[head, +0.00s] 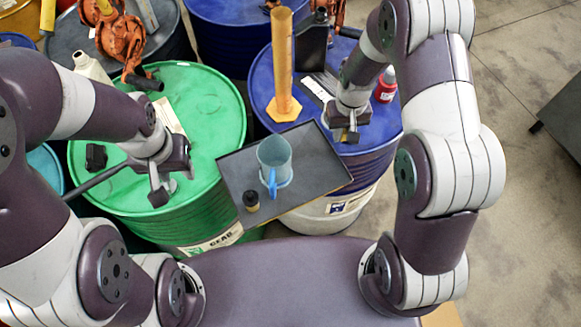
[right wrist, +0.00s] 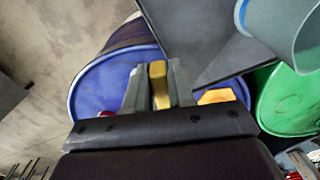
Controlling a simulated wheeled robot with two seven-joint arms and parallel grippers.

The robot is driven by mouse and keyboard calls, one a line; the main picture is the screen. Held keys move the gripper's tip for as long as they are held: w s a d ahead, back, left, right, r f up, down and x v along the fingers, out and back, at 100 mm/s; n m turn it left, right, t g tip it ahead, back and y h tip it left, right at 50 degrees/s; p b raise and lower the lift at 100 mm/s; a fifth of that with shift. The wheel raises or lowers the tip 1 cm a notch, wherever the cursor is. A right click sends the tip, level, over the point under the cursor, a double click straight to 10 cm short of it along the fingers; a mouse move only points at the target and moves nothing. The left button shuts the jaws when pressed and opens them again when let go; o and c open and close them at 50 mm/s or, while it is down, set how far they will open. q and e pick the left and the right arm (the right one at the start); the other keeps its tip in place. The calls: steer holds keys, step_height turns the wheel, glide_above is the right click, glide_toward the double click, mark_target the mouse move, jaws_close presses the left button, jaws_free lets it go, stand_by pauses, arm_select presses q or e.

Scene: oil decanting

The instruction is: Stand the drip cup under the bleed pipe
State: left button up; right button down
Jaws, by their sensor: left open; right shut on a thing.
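My right gripper (head: 345,136) is low over the blue drum (head: 262,85). In the right wrist view its fingers are shut on a yellow piece (right wrist: 158,82); I cannot tell what it is. My left gripper (head: 170,182) is open and empty over the front of the green drum (head: 225,115).
A clear jug with a blue handle (head: 274,160) stands on the tray. A tall amber cylinder on a hexagonal foot (head: 283,65) and a red bottle (head: 386,87) stand on the blue drum. A black block (head: 96,157) and a pale bottle (head: 92,67) are at the green drum.

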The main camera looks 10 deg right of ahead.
steer(key=s+a+r+n+b, duration=0.15)
steer(key=s+n, duration=0.25)
steer(key=s, duration=1.2)
steer(key=p, duration=0.1)
glide_above(322, 177)
step_height(322, 177, down, 6)
steer(key=shift+s+d+f, duration=0.15)
steer(key=shift+f, duration=0.4)
step_height(322, 177, down, 4)
steer(key=shift+r+p, duration=0.2)
steer(key=shift+p, duration=0.4)
steer(key=shift+w+f, duration=0.1)
steer(key=shift+w, duration=0.1)
steer(key=shift+s+f, duration=0.1)
steer(key=shift+f, duration=0.1)
steer(key=c, duration=1.1)
jaws_free()
steer(key=shift+c, duration=0.2)
steer(key=shift+o, duration=0.9)
arm_select(q)
steer(key=shift+a+f, duration=0.1)
steer(key=shift+f, duration=0.2)
